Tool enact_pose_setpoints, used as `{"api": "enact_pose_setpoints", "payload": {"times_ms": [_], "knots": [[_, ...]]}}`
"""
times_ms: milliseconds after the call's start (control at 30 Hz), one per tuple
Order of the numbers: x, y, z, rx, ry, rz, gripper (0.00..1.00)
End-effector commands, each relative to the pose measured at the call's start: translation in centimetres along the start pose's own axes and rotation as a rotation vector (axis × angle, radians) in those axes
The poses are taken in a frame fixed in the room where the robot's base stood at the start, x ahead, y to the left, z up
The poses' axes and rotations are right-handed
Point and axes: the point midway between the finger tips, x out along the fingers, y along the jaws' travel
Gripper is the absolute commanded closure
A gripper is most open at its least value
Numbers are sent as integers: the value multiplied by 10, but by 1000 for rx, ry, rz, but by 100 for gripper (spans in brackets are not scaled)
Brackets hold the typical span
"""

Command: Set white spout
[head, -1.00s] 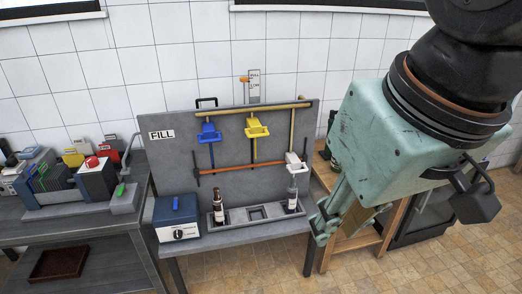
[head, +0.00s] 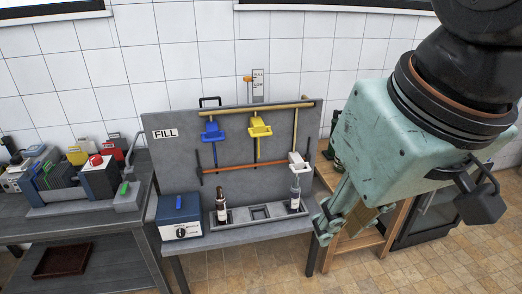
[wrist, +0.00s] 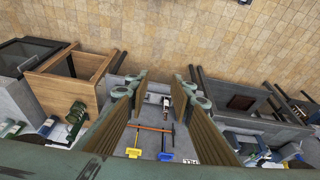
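The white spout (head: 298,160) is at the right end of the grey panel (head: 182,178), just above a bottle with a dark base (head: 295,190) in the tray below. The blue spout (head: 212,131) and the yellow spout (head: 259,127) hang on the panel further left. A dark bottle (head: 221,205) stands at the tray's left end. My gripper (head: 328,222) is right of the tray in the head view, apart from the white spout. In the wrist view my gripper (wrist: 160,90) is open with nothing between its fingers. I cannot make out the white spout clearly there.
An orange bar (head: 250,166) crosses the panel, below an upper tan rail (head: 270,108). A blue box with a dial (head: 180,216) stands left of the tray (head: 258,213). A wooden stand (head: 375,235) is to the right. A dark bench (head: 95,240) is left.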

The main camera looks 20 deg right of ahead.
Motion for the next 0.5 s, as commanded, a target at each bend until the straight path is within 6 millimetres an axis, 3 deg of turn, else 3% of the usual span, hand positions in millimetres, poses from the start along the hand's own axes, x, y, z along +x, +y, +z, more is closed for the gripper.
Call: {"api": "enact_pose_setpoints", "payload": {"times_ms": [267,500], "knots": [[0,0,-2,3,0,0,78],[-2,2,-19,39,-6,1,78]]}}
